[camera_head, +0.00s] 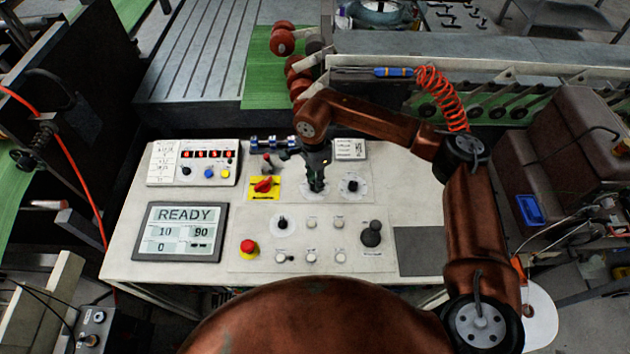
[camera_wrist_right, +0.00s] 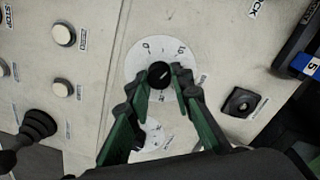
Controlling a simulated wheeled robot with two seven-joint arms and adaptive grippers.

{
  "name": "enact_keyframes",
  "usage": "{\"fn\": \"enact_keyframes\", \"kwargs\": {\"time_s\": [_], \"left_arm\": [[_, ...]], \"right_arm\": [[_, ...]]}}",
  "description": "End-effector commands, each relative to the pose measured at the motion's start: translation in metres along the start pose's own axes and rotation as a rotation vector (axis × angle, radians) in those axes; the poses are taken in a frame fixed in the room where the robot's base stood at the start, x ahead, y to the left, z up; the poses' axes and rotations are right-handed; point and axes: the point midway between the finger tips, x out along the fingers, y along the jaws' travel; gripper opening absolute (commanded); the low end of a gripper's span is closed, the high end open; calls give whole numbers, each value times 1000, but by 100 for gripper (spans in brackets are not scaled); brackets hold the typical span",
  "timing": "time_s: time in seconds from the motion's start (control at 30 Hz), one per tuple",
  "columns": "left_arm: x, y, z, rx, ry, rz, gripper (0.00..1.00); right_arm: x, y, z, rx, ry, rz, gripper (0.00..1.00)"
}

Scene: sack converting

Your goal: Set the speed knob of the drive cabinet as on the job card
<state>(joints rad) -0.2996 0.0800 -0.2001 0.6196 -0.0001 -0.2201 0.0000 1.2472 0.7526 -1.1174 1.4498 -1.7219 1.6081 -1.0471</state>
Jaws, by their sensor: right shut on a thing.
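The sloping drive cabinet panel (camera_head: 130,230) lies in front of me. My right gripper (camera_head: 316,187) points down onto a dial in its upper middle. In the right wrist view, my right gripper (camera_wrist_right: 162,88) is shut on a round black knob (camera_wrist_right: 159,72). A white numbered dial plate (camera_wrist_right: 140,60) surrounds this knob; its exact setting is too small to read. Other black knobs on white dials sit to the right (camera_head: 353,186) and below left (camera_head: 282,223). A small printed card (camera_head: 351,149) stands at the panel's back edge, its text unreadable. My left gripper is out of view.
A display (camera_head: 180,231) reads READY, 10, 90 and 0. A red emergency button (camera_head: 249,247), a red rotary switch (camera_head: 264,185) and a black lever knob (camera_head: 371,233) stand up from the panel. Small buttons lie between them.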

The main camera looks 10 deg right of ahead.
Motion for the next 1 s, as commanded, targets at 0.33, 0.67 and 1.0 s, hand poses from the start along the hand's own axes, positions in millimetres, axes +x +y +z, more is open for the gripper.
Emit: {"fn": "enact_keyframes", "kwargs": {"time_s": [0.33,0.67,1.0], "left_arm": [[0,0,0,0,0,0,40],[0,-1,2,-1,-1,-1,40],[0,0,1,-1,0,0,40]], "right_arm": [[0,0,0,1,0,0,32],[0,0,0,1,0,0,38],[-43,-1,0,1,0,-5,38]]}}
